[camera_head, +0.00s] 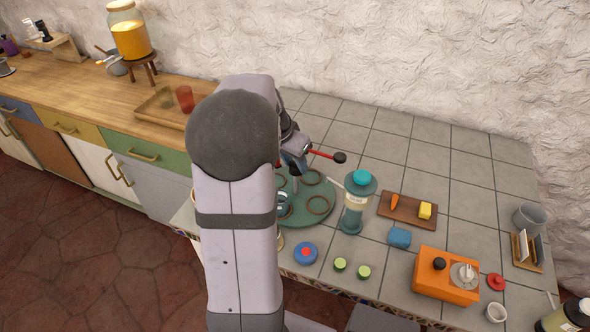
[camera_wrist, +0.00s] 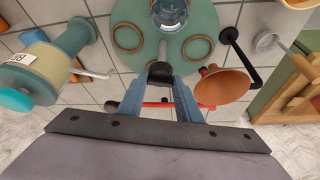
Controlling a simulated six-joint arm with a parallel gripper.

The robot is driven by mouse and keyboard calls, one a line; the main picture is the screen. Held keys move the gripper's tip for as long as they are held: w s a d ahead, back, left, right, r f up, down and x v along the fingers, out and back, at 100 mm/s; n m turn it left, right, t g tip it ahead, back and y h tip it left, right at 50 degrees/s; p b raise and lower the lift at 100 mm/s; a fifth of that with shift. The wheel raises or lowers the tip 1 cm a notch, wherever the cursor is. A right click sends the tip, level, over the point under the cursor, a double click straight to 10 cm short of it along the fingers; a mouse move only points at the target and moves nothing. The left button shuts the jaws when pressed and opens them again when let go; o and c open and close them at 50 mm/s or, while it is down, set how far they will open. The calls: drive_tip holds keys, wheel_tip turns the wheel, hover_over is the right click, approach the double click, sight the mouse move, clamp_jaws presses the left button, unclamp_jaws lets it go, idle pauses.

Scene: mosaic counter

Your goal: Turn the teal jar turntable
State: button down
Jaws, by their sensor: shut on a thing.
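The teal turntable (camera_head: 318,214) lies flat on the tiled counter, partly hidden behind my arm. It carries several brown rings, and a clear glass jar (camera_wrist: 169,12) stands on it in the wrist view. The turntable also shows at the top of the wrist view (camera_wrist: 196,27). A pale rod (camera_wrist: 163,50) runs out from its edge to a dark knob (camera_wrist: 160,70). My gripper (camera_wrist: 160,82), with blue-grey fingers, is shut on this knob at the far side of the turntable. It also shows in the head view (camera_head: 294,160), where the grip itself is hidden.
A teal-topped dispenser (camera_head: 353,209) stands close to the turntable's right. A red rod with a black knob (camera_head: 340,158) sticks out near my gripper. A copper bowl (camera_wrist: 222,87) is close to the fingers in the wrist view. The back right tiles are clear.

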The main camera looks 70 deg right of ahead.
drive_tip(key=shift+m+g+b, duration=0.4)
drive_tip(key=shift+m+b, duration=0.05)
drive_tip(key=shift+m, duration=0.45)
drive_tip(key=c, duration=1.6)
unclamp_jaws()
drive_tip(key=shift+o, duration=0.2)
drive_tip(key=b+v, duration=0.1)
drive_tip(key=v, duration=0.6)
drive_tip(key=shift+r+b, duration=0.15)
drive_tip(key=shift+b, duration=0.25)
